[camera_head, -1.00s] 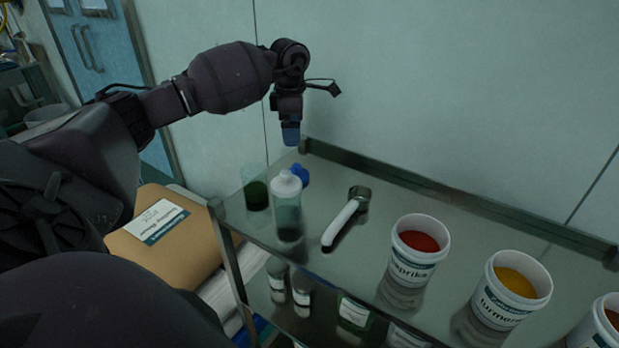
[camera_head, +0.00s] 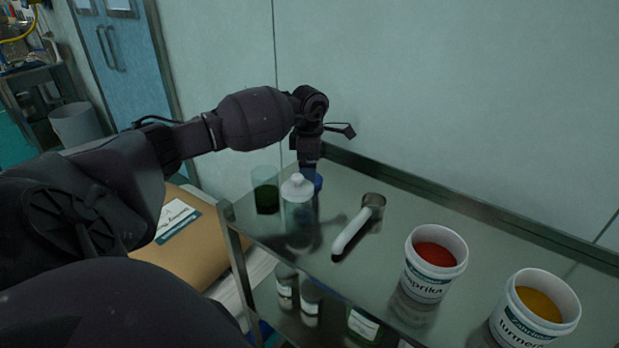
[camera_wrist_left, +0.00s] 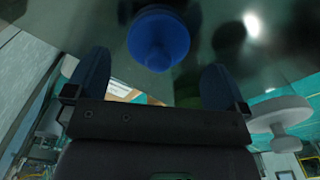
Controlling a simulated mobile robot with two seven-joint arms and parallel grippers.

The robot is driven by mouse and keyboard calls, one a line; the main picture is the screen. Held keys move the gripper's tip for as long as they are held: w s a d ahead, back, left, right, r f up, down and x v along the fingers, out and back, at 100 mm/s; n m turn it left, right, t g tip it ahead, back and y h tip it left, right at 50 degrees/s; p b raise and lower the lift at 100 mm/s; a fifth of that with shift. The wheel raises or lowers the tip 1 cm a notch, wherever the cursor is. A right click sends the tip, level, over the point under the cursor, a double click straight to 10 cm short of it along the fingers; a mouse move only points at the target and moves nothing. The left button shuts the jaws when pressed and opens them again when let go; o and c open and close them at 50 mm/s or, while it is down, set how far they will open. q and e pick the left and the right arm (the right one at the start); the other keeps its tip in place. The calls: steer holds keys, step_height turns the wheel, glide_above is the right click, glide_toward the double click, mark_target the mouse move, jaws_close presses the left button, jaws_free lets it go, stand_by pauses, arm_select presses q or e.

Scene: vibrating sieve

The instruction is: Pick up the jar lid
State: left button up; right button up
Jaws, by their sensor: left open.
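My left gripper (camera_head: 309,170) points down just above the lid. In the left wrist view the left gripper (camera_wrist_left: 155,80) has its blue fingers spread wide, with nothing between the tips. My right gripper is not in view.
A clear bottle with a white cap (camera_head: 298,190) stands close in front of the gripper. A glass jar with dark green contents (camera_head: 266,192) stands left of it. A white-handled scoop (camera_head: 352,230), a paprika tub (camera_head: 428,280) and a turmeric tub (camera_head: 520,325) are to the right.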

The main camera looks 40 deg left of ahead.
arm_select(q)
steer(key=f, duration=0.3)
steer(key=shift+a+f, duration=0.2)
steer(key=shift+f, duration=0.2)
steer(key=shift+s, duration=0.1)
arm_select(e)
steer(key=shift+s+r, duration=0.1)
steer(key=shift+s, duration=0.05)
arm_select(q)
steer(key=c, duration=0.8)
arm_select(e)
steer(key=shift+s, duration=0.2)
arm_select(q)
steer(key=shift+r, duration=0.1)
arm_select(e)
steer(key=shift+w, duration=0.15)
